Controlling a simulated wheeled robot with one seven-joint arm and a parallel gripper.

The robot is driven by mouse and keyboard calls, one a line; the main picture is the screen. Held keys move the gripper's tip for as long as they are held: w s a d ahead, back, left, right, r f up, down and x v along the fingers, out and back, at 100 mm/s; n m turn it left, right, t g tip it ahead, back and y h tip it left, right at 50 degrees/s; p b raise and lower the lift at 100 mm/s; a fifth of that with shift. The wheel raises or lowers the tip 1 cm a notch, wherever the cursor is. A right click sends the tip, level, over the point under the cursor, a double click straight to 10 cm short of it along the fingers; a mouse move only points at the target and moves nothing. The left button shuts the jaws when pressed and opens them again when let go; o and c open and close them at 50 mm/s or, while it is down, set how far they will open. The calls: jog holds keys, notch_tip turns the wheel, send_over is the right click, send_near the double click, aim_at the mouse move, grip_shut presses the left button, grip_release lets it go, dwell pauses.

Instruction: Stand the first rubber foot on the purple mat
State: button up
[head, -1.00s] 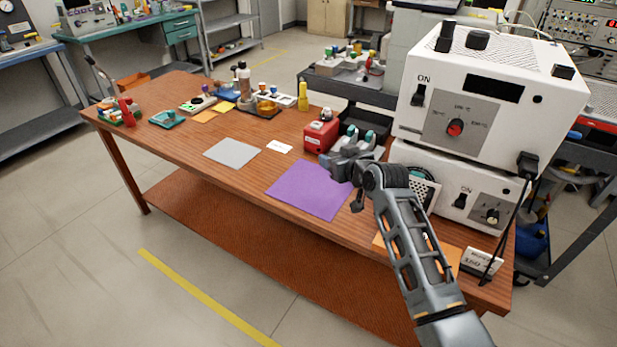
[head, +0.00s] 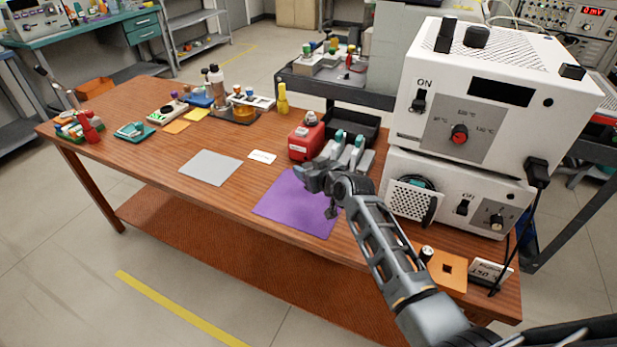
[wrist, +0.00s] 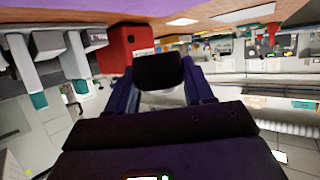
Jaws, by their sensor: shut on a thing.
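The purple mat (head: 278,213) lies flat near the front edge of the wooden table. My gripper (head: 308,178) is above the mat's back right part in the head view. In the wrist view my gripper (wrist: 160,88) is shut on a black, rounded block, apparently the rubber foot (wrist: 158,72), held between its dark blue fingers. A strip of the purple mat (wrist: 50,18) shows along the top of the tilted wrist view. The foot is not clear in the head view, so its height over the mat cannot be told.
A red box (head: 303,145) and a grey holder with teal tips (head: 352,150) stand just behind the mat. A black tray (head: 355,126) is behind them. Stacked white instruments (head: 455,185) stand at the right. A grey mat (head: 211,168) and white card (head: 262,157) lie left.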

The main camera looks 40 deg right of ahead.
notch_tip(320, 180, down, 3)
jog(key=shift+r, duration=0.1)
jog(key=shift+f+b, duration=0.4)
jog(key=shift+b, duration=0.15)
jog(key=shift+s+f, duration=0.1)
jog(key=shift+f, duration=0.05)
